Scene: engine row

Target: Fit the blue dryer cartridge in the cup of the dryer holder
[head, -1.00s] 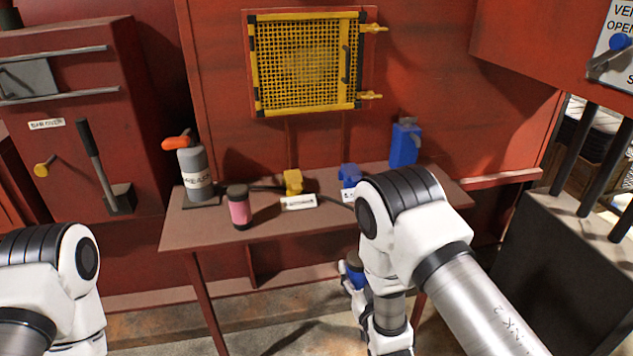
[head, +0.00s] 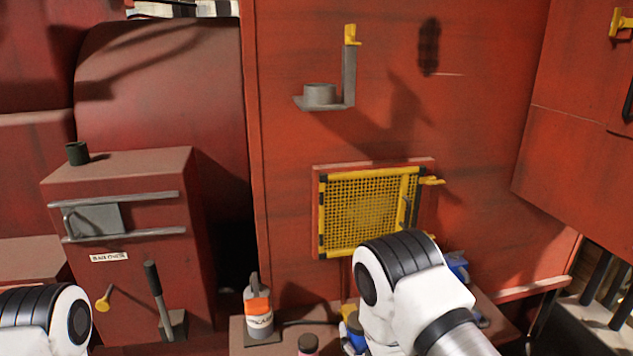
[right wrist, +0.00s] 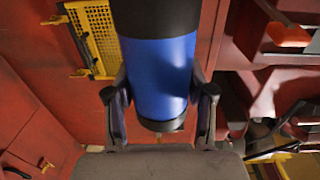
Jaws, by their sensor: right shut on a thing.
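The blue dryer cartridge (right wrist: 160,75), with a black upper band and a dark lower end, fills the middle of the right wrist view. My right gripper (right wrist: 160,95) is shut on it, one finger on each side. In the head view a little of the cartridge (head: 352,330) shows at the bottom edge beside my right arm, which hides most of the gripper. The dryer holder (head: 350,75) is a grey bracket on the red wall, with a round cup (head: 320,94) on its shelf and a yellow clip on top. The cartridge is well below and apart from the cup. My left gripper is out of view.
A yellow mesh guard (head: 365,212) sits on the wall below the holder. A grease bottle (head: 258,315) and a pink-bodied can (head: 308,344) stand on the table (head: 240,340). A red cabinet (head: 120,215) with levers stands at left. The wall around the cup is clear.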

